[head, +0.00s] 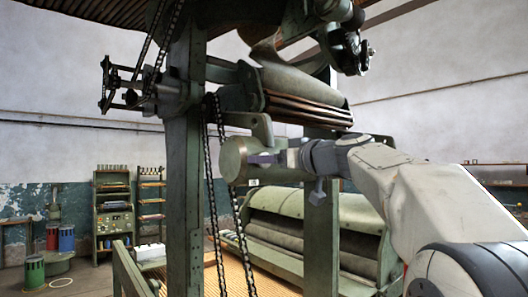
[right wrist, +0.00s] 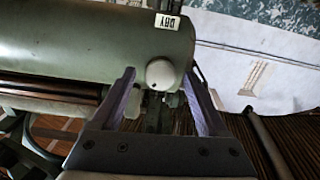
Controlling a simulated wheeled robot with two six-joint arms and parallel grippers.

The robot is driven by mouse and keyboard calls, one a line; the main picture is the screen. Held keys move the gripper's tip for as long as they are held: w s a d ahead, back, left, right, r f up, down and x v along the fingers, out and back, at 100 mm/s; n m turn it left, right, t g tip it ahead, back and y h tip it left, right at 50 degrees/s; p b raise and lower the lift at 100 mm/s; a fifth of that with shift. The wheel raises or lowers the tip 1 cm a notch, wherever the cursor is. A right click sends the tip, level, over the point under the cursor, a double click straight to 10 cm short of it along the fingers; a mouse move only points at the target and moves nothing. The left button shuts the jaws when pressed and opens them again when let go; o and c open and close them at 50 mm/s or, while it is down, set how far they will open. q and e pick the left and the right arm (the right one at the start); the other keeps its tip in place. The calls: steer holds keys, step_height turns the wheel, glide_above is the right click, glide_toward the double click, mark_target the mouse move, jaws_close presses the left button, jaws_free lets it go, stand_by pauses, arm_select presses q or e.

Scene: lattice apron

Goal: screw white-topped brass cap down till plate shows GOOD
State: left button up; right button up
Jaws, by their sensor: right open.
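The white-topped cap (right wrist: 160,73) sits against the end of a green cylinder (right wrist: 90,40) in the right wrist view; I see its round white top, and its brass side does not show clearly. The plate (right wrist: 167,21) on the cylinder above it is white with dark letters upside down, seeming to read DRY. My right gripper (right wrist: 160,71) is open, one purple finger on each side of the cap, with gaps visible. In the head view my right gripper (head: 268,158) is at the cylinder's end (head: 235,160), and the cap cannot be made out. My left gripper is not in view.
A green machine post (head: 187,165) with hanging chains (head: 212,190) stands left of the cylinder. A slatted roller unit (head: 305,100) hangs above, and a large green machine (head: 320,225) stands below. A shelf rack (head: 112,210) and drums (head: 66,238) are far left.

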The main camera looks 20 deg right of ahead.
steer(key=shift+w+a, duration=0.1)
steer(key=shift+w, duration=0.1)
jaws_close()
steer(key=shift+f+m, duration=0.1)
steer(key=shift+m, duration=0.2)
steer(key=shift+d+m+b, duration=0.2)
steer(key=shift+m+b, duration=1.2)
steer(key=shift+m, duration=5.6)
